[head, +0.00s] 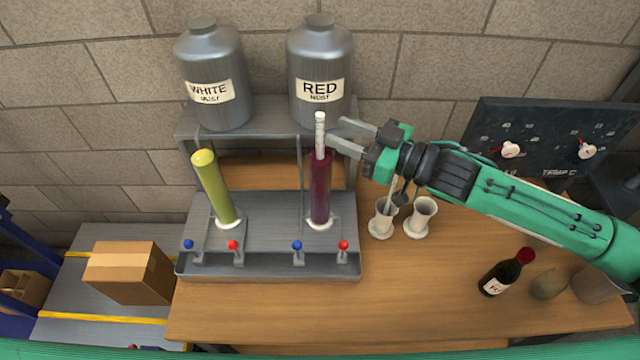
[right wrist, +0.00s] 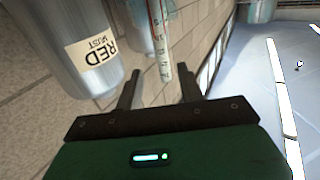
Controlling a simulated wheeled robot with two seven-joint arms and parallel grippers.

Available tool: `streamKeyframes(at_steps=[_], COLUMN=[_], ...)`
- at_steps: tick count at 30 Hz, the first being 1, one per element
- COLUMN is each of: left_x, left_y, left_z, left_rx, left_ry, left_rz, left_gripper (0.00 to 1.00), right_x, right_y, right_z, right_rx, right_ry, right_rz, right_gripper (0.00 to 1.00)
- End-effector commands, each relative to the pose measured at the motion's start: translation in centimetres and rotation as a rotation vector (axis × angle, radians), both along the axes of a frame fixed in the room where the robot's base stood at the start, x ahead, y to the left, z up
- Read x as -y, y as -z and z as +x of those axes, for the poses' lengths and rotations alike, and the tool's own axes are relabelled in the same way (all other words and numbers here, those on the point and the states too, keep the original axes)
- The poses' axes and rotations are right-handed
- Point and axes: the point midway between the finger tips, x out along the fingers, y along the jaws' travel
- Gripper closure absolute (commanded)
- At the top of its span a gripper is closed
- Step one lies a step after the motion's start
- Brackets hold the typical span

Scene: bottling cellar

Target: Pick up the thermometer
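A white, slim stem (head: 320,132) that looks like the thermometer stands upright out of the top of the dark red cylinder (head: 320,190). Its lower part is hidden in the red liquid. In the right wrist view the stem (right wrist: 158,40) shows scale marks and a red line. My right gripper (head: 338,134) is open and empty, just right of the stem. In the right wrist view, the stem lies ahead of the gap between the fingers (right wrist: 157,88), apart from both. My left gripper is not in view.
A yellow-green cylinder (head: 213,188) stands left on the metal stand (head: 265,235). Steel tanks marked WHITE (head: 212,75) and RED (head: 320,65) are behind. The front table (head: 400,310) is clear.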

Motion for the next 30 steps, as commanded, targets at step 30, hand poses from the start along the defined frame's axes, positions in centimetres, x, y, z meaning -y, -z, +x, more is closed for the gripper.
streamKeyframes(at_steps=[30], left_x=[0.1], left_y=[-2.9], left_z=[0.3], left_rx=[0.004], left_ry=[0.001], left_rz=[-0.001], left_gripper=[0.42], right_x=[-4.8], right_y=[-0.4], right_z=[2.3], right_rx=[0.001], right_ry=[0.0], right_rz=[0.0], right_gripper=[0.93])
